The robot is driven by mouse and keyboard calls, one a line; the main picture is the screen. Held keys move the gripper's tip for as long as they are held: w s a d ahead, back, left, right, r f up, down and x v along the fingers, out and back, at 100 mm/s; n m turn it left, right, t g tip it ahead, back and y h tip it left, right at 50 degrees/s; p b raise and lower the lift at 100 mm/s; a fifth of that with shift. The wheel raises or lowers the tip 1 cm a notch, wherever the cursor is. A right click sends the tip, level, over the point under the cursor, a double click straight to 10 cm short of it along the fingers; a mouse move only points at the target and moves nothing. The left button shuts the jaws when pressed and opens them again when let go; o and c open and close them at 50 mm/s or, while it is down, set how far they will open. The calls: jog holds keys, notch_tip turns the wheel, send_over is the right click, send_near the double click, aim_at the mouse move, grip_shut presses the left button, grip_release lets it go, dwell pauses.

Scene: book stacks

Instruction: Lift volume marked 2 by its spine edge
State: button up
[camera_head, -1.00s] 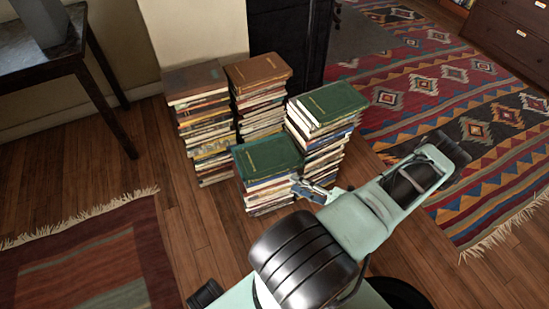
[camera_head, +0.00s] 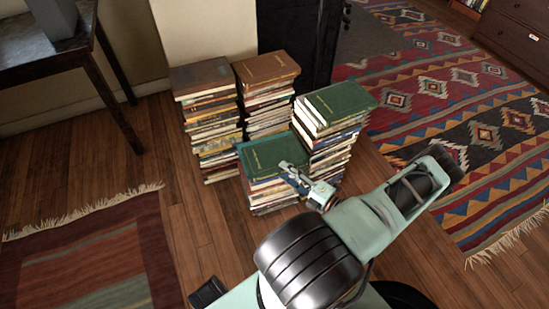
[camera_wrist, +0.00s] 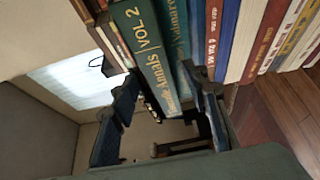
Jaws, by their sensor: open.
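My gripper (camera_head: 288,172) is at that stack's front right edge in the head view. In the wrist view, my open gripper (camera_wrist: 160,76) has one dark blue finger on each side of the green spine. Contact with the book cannot be told. A teal spine (camera_wrist: 178,35) lies just right of volume 2, near the right finger.
A taller stack topped by a green book (camera_head: 338,102) stands right of the front stack. Two brown-topped stacks (camera_head: 202,76) (camera_head: 266,67) stand behind, near the wall. A dark table (camera_head: 75,50) is at left.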

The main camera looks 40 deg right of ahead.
jog(key=shift+x, duration=0.85)
grip_shut()
